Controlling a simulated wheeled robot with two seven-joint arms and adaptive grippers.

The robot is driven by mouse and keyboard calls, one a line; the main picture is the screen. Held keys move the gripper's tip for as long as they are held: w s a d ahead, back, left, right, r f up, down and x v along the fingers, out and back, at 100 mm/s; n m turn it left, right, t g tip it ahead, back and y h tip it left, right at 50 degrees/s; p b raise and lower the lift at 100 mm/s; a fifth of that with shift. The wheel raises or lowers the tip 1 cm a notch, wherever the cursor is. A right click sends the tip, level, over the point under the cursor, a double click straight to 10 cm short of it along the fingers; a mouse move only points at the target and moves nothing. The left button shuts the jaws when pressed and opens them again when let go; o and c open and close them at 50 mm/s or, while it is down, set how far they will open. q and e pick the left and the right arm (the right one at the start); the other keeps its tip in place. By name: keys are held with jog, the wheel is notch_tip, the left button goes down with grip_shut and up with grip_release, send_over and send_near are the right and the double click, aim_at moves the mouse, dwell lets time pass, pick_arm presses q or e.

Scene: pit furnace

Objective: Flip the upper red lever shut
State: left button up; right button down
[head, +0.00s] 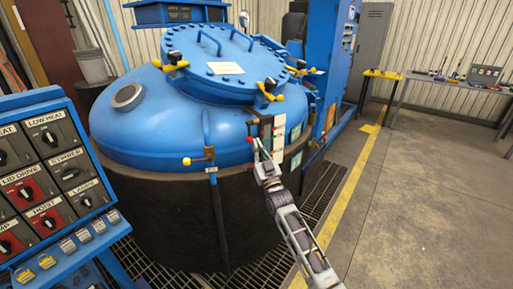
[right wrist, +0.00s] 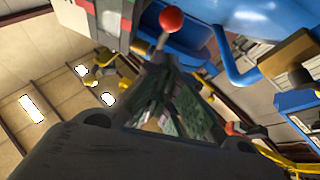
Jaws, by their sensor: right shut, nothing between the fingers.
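A red ball knob on a thin metal stem, the red lever (right wrist: 172,19), stands just beyond my fingertips in the right wrist view. In the head view a small red knob (head: 250,139) shows at the side of the blue furnace vessel, by a dark box. My right gripper (head: 260,150) is shut and empty, with its tips close to that knob; it also shows in the right wrist view (right wrist: 160,65). I cannot tell whether the fingers touch the lever. Which way the lever points is hard to tell. My left gripper is out of view.
The blue furnace vessel (head: 160,130) has a bolted lid (head: 205,65) with yellow-handled clamps. A control panel (head: 45,185) stands at the front left. Open floor (head: 420,200) lies to the right.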

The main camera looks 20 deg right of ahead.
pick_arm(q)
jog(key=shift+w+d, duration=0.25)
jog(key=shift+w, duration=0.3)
pick_arm(e)
jog(key=a+v, duration=0.1)
jog(key=v, duration=0.8)
jog(key=shift+s+d+f, duration=0.2)
jog(key=shift+d+f, duration=0.25)
jog(key=shift+d, duration=0.05)
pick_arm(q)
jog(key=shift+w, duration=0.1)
